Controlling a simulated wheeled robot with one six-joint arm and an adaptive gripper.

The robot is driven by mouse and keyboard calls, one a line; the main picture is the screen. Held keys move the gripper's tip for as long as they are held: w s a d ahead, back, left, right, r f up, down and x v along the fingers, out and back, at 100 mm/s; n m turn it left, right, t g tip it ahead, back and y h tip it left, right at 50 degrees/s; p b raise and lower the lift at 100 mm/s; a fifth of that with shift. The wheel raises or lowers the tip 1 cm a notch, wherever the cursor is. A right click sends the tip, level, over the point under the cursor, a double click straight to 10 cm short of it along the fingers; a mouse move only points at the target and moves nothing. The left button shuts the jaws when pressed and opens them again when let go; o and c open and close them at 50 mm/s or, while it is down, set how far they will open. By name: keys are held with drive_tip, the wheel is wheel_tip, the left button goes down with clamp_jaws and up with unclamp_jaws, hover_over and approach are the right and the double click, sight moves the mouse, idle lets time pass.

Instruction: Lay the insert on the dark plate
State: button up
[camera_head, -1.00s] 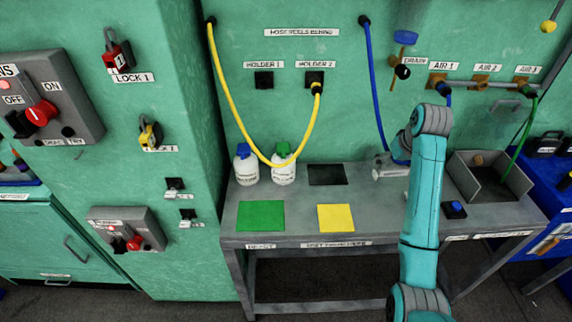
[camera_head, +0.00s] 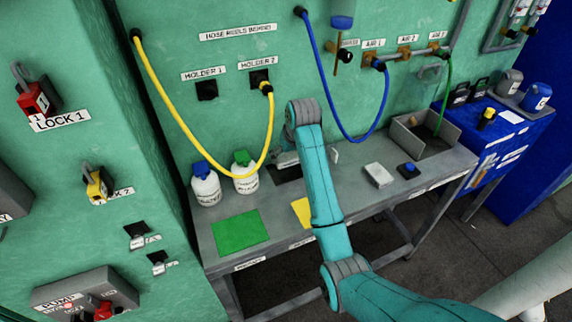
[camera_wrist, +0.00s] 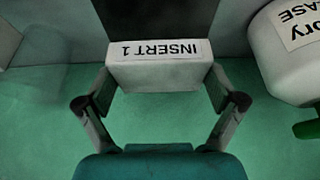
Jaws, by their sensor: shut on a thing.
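My gripper (camera_wrist: 158,90) is shut on a pale block, the insert (camera_wrist: 160,76), which bears an INSERT 1 label; a finger grips each side. In the head view my gripper (camera_head: 289,158) is at the back of the grey bench, partly hidden by my arm. The dark plate (camera_head: 287,174) lies just in front of and below it, partly covered. In the wrist view the dark plate (camera_wrist: 155,18) shows directly beyond the insert. I cannot tell whether the insert touches the plate.
White bottles with a blue cap (camera_head: 206,187) and a green cap (camera_head: 245,175) stand left of the plate. A yellow hose (camera_head: 205,140) hangs above them. A green mat (camera_head: 240,232) and yellow mat (camera_head: 300,212) lie in front. Another pale block (camera_head: 378,174) lies right.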

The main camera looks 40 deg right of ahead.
sight(289, 170)
drive_tip(key=shift+d+f, duration=0.1)
drive_tip(key=shift+f, duration=2)
drive_tip(key=shift+f, duration=0.1)
drive_tip(key=o, duration=1.2)
drive_tip(key=shift+c, duration=0.2)
